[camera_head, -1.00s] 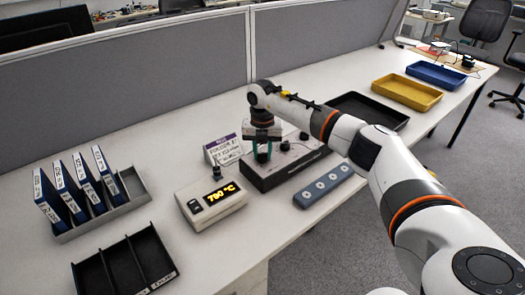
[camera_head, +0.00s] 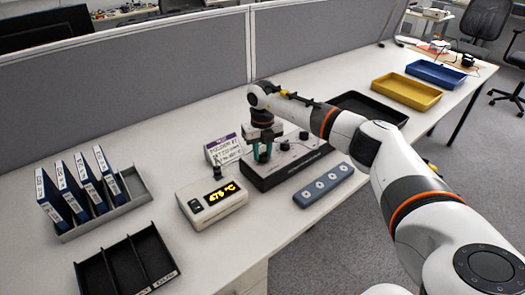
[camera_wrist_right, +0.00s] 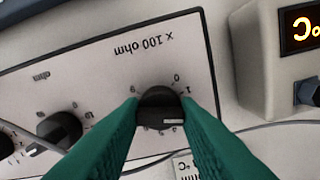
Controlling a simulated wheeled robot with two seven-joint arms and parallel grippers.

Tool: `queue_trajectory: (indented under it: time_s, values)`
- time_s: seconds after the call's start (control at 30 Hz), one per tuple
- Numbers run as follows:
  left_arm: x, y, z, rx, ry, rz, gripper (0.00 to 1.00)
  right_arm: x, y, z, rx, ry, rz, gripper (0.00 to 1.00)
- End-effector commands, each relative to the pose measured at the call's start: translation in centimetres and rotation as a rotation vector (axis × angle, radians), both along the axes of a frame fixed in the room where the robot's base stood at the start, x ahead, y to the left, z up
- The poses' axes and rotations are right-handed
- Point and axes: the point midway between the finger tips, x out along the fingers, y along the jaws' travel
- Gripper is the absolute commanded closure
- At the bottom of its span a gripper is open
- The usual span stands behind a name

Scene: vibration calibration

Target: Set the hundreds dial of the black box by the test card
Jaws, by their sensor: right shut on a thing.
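The black box (camera_head: 262,181) stands on the desk with a light top panel and several dark knobs. In the right wrist view, its hundreds dial (camera_wrist_right: 160,105) is a black knob beside the printed "x 100 ohm", which appears upside down. My right gripper (camera_wrist_right: 161,118) has its green fingers shut on this knob, one on each side. In the head view, the right gripper (camera_head: 263,153) comes down onto the left end of the box. My left gripper is out of view.
A temperature display box (camera_head: 212,204) with orange digits stands left of the black box. A blue-grey strip (camera_head: 322,186) lies in front. Blue binders in a rack (camera_head: 133,186) and a black divided tray (camera_head: 92,272) are at left. Black, yellow and blue trays lie at right.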

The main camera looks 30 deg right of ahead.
Motion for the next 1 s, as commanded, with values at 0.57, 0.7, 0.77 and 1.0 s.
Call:
queue_trajectory:
  time_s: [0.57,0.7,0.77,1.0]
  values:
    - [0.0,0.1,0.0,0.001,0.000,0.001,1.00,0.0,0.0,0.1,0.000,-0.002,0.000,0.48]
    - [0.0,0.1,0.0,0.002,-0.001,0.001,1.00,0.0,0.0,0.1,0.000,-0.001,0.000,0.48]
    - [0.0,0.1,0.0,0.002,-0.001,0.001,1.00,0.0,0.0,0.2,0.000,-0.002,0.000,0.48]
    - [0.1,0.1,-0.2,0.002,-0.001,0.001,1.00,0.1,-0.1,3.7,0.000,-0.007,-0.001,0.48]
